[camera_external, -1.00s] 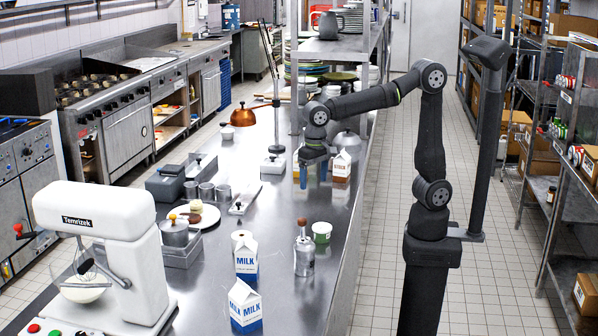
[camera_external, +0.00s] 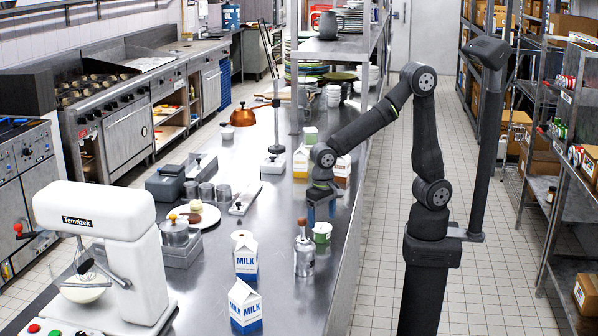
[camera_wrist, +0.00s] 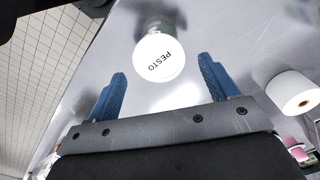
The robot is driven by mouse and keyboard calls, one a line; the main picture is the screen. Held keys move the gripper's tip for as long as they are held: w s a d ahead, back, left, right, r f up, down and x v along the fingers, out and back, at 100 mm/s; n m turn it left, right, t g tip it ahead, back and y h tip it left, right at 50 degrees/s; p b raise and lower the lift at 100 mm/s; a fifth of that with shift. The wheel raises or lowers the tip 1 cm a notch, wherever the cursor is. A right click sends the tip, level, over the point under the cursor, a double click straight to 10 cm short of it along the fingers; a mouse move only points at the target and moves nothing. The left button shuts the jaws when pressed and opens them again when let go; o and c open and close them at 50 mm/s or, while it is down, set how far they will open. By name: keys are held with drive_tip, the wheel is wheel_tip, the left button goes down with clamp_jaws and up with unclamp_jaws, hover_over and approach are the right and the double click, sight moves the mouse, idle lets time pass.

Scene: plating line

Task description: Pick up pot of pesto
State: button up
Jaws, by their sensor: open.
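The pot of pesto (camera_external: 321,232) is a small green tub with a white lid, standing on the steel counter. In the wrist view its white lid (camera_wrist: 160,58), marked PESTO, shows from above, ahead of and between my two blue fingers. My gripper (camera_external: 321,212) is above the counter, just behind and above the pot in the external view. In the wrist view my gripper (camera_wrist: 165,80) is open, with nothing between the fingers. It appears apart from the pot.
A bottle with a brown top (camera_external: 304,252) stands just left of the pot. Two milk cartons (camera_external: 245,258) (camera_external: 245,306) stand further left and nearer. More cartons (camera_external: 301,162) stand behind my gripper. A white roll-like item (camera_wrist: 294,92) is at right in the wrist view.

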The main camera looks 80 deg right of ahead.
sight(322, 227)
wheel_tip(322, 227, down, 5)
drive_tip(key=shift+s+r, duration=0.1)
drive_tip(key=shift+r, duration=0.05)
drive_tip(key=c, duration=0.9)
